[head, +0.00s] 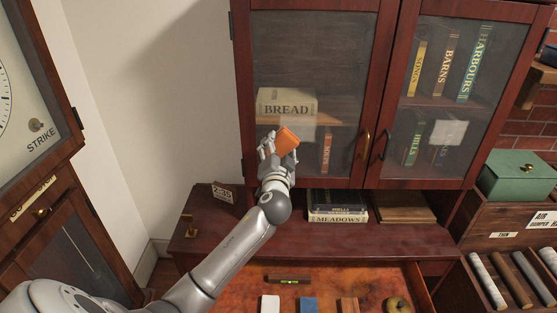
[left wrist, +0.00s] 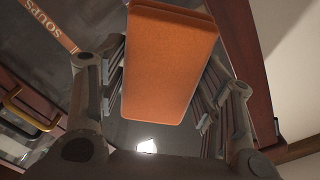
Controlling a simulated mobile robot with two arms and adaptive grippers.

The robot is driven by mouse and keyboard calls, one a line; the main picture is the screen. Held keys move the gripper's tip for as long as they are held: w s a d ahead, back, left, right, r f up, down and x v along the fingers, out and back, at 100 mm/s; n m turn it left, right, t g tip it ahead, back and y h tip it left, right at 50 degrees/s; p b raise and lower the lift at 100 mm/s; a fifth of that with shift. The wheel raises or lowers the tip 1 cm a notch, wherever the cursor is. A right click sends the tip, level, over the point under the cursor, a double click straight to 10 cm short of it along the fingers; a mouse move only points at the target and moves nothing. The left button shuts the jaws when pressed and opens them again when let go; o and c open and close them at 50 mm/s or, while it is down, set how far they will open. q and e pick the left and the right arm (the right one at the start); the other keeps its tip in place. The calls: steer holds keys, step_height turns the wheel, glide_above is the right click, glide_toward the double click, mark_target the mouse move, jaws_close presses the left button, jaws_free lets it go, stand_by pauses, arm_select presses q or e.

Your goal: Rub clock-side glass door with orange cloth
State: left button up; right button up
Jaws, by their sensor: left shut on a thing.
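The orange cloth (head: 285,141), a folded pad, is in my left gripper (head: 275,146), which is shut on it. The cloth also shows between the two fingers in the left wrist view (left wrist: 168,68). Both are in front of the lower left part of the clock-side glass door (head: 330,70), the left door of the cabinet. I cannot tell whether the cloth touches the glass. A pale hazy patch (head: 308,127) shows on this door just right of the cloth. My right gripper is not in view.
The other glass door (head: 456,85) has a pale patch too. The clock-side door's brass handle (head: 366,144) projects at its right. Below, books (head: 337,206) lie on the shelf and an open drawer (head: 330,283) holds small items. The clock case (head: 35,85) stands left.

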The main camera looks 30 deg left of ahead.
arm_select(q)
steer(key=x, duration=0.3)
steer(key=shift+w+a+f+b, duration=0.15)
steer(key=shift+w+a+b, duration=0.1)
steer(key=shift+w+b, duration=0.15)
steer(key=shift+w+a, duration=0.25)
steer(key=shift+w, duration=0.2)
steer(key=shift+w+a, duration=0.2)
steer(key=shift+w+a+b, duration=0.35)
steer(key=shift+w+b, duration=0.2)
steer(key=shift+w, duration=0.1)
steer(key=shift+d, duration=0.1)
